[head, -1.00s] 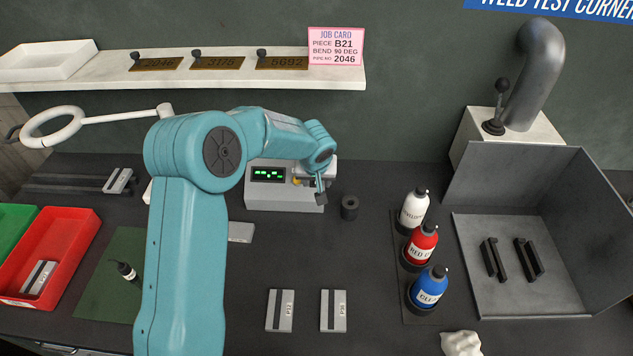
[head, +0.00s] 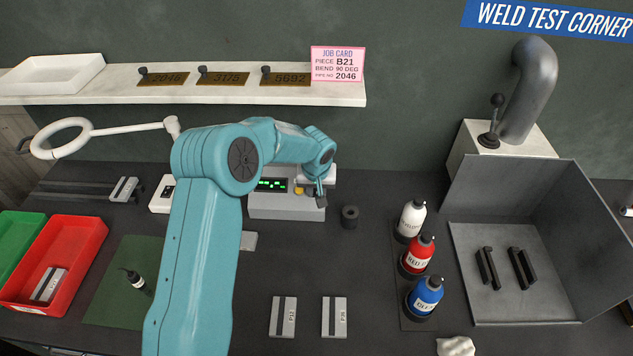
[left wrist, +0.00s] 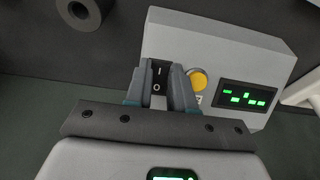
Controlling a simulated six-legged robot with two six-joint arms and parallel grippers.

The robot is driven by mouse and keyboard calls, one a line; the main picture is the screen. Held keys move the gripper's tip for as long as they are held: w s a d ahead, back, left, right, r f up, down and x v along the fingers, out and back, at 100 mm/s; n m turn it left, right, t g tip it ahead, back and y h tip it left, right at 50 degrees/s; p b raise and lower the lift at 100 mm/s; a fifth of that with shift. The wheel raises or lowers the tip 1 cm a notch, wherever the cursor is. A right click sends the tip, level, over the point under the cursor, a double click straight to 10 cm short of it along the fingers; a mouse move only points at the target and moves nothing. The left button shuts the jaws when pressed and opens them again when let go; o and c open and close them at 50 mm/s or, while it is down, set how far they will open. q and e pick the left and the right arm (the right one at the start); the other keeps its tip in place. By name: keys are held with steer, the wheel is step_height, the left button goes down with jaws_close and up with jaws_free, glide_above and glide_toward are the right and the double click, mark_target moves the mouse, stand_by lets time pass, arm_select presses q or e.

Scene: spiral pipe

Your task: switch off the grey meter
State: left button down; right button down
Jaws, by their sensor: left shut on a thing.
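The grey meter (head: 285,208) stands on the bench below the shelf. Its display (head: 272,185) is lit with green marks, also in the left wrist view (left wrist: 247,95). A yellow round button (left wrist: 197,79) sits between the display and a black rocker switch (left wrist: 157,80) marked I and O. My left gripper (head: 319,196) is at the right part of the meter. In the left wrist view its fingers (left wrist: 159,84) stand on either side of the rocker switch and are shut on it; their tips partly hide its sides. My right gripper is not in view.
A black ring-shaped part (head: 350,216) lies just right of the meter. White, red (head: 418,256) and blue bottles stand further right, beside an open grey metal box (head: 520,300). A white ring-ended arm (head: 62,138) reaches in at left.

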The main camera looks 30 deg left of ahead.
arm_select(q)
steer(key=shift+w+a+r+g, duration=0.15)
steer(key=shift+a+g, duration=0.1)
steer(key=shift+g, duration=0.15)
steer(key=shift+d+h, duration=0.1)
steer(key=shift+h, duration=0.3)
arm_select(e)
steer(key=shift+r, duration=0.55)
arm_select(q)
steer(key=c, duration=1)
jaws_free()
steer(key=shift+o, duration=0.2)
step_height(320, 180, up, 16)
steer(key=s+d+b, duration=0.1)
steer(key=s+b, duration=0.1)
steer(key=b, duration=0.1)
steer(key=shift+r, duration=0.15)
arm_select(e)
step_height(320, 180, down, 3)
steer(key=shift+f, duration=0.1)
arm_select(q)
steer(key=shift+w, duration=0.1)
